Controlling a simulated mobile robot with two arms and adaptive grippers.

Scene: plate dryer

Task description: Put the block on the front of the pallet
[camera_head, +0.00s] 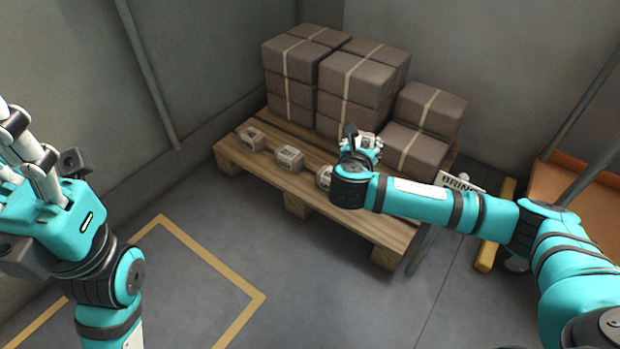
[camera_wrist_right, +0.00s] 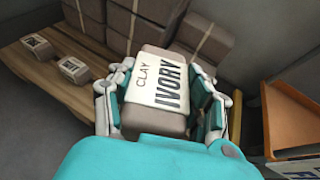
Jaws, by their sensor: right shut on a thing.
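My right gripper (camera_head: 362,142) is shut on a grey-brown block (camera_wrist_right: 155,120) with a pale label reading "CLAY IVORY". The fingers grip it from both sides in the right wrist view. In the head view the hand mostly hides this block, and it is over the right part of the wooden pallet (camera_head: 385,238). Whether it touches the pallet is unclear. Small labelled blocks sit along the pallet's front: one on the left (camera_head: 252,139), one in the middle (camera_head: 290,158), and one partly behind my right wrist (camera_head: 324,177). My left gripper (camera_head: 18,135) is at the left edge, away from the pallet, fingertips partly cut off.
Strapped brown packages (camera_head: 350,78) are stacked along the pallet's back, with a lower stack (camera_head: 428,108) at the right. An orange-brown surface (camera_head: 580,195) and a yellow bar (camera_head: 495,225) are to the right. Walls stand behind. The floor in front, with yellow lines (camera_head: 250,285), is clear.

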